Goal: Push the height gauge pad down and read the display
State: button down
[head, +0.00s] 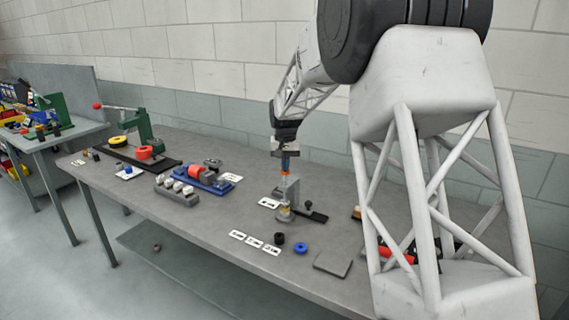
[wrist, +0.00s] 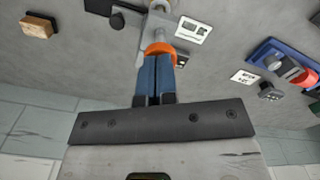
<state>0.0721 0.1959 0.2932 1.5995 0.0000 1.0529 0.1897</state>
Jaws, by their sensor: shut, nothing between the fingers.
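The height gauge (head: 291,192) stands on the workbench near the middle of the head view, a grey upright body with a dark foot. Its orange round pad (head: 284,173) is at the top, and it also shows in the wrist view (wrist: 160,47). My gripper (head: 285,163) points down above the gauge. Its two blue fingers are pressed together with nothing between them, and in the wrist view the fingertips (wrist: 156,58) overlap the pad's edge. I cannot tell whether they touch it. I cannot make out a display reading.
A white card (head: 268,203) lies left of the gauge, and several cards lie in front. A black ring (head: 279,238), a blue ring (head: 300,248) and a grey plate (head: 332,264) lie nearby. A blue fixture (head: 208,180) and a green press (head: 143,140) stand left.

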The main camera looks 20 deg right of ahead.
jog(key=shift+f, duration=1.05)
dwell(2.2)
jog(key=shift+r, duration=0.1)
jog(key=shift+r, duration=4.35)
jog(key=shift+s+r, duration=0.25)
jog(key=shift+s, duration=0.15)
jog(key=s+a+r+n+t, duration=0.1)
jog(key=s+a+r, duration=0.15)
jog(key=s, duration=1.05)
jog(key=s+a+r, duration=0.1)
jog(key=s+r, duration=0.2)
jog(key=s, duration=1)
jog(key=s+a+f+n, duration=0.1)
jog(key=s+f, duration=0.2)
jog(key=s, duration=1)
jog(key=s+a+f+t, duration=0.1)
jog(key=s+f, duration=0.3)
jog(key=s, duration=1)
jog(key=shift+f+n+t, duration=0.3)
jog(key=shift+n, duration=0.1)
